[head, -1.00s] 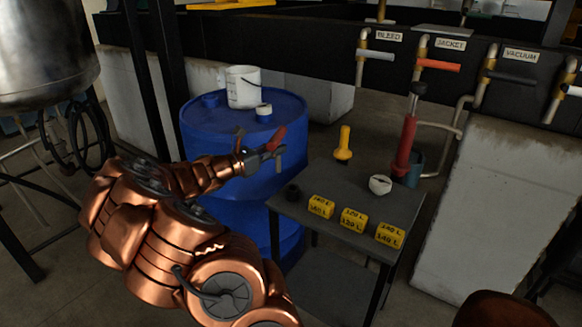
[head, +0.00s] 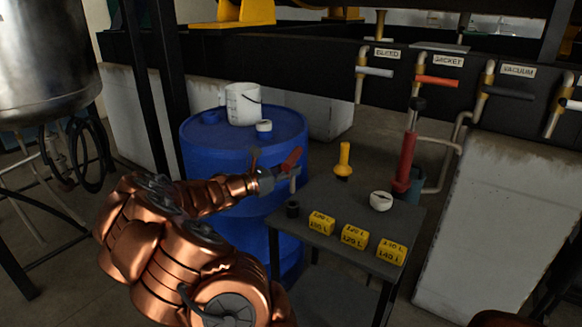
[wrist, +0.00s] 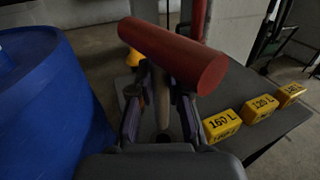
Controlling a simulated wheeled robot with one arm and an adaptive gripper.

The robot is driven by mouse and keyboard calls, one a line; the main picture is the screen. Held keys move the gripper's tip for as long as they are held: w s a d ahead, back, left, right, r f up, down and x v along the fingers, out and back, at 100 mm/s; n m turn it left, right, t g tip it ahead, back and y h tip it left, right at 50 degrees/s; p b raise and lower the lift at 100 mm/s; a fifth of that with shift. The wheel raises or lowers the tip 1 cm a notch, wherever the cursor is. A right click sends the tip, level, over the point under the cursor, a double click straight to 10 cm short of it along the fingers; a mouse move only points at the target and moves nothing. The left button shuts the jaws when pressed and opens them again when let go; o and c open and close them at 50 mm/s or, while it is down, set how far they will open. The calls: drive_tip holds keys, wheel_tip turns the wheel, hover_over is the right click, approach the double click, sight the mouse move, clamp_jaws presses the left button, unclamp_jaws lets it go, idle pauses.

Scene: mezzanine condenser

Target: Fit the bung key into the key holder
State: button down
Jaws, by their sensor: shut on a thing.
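The bung key has a red bar handle (head: 291,158) and a pale shaft (head: 293,184) pointing down. My gripper (head: 277,178) is shut on it, at the near left edge of the grey table. In the wrist view the red handle (wrist: 175,55) crosses above my gripper's two fingers (wrist: 160,115), with the shaft between them. A small black cylinder (head: 292,209), which looks like the key holder, stands on the table's left corner. In the head view the shaft's lower end appears just above it, apart from it. The wrist view mostly hides the holder.
The grey table (head: 340,205) also bears yellow blocks (head: 354,238), a white round gauge (head: 381,201), a yellow plunger-like piece (head: 343,160) and a red-bodied tool (head: 406,155). A blue drum (head: 225,150) with a white bucket (head: 243,104) stands close on the left.

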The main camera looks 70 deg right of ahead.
drive_tip(key=shift+f+b, duration=0.75)
drive_tip(key=shift+f, duration=3.1)
drive_tip(key=c, duration=1)
unclamp_jaws()
drive_tip(key=shift+c, duration=0.2)
drive_tip(key=v, duration=1.2)
drive_tip(key=shift+f, duration=0.15)
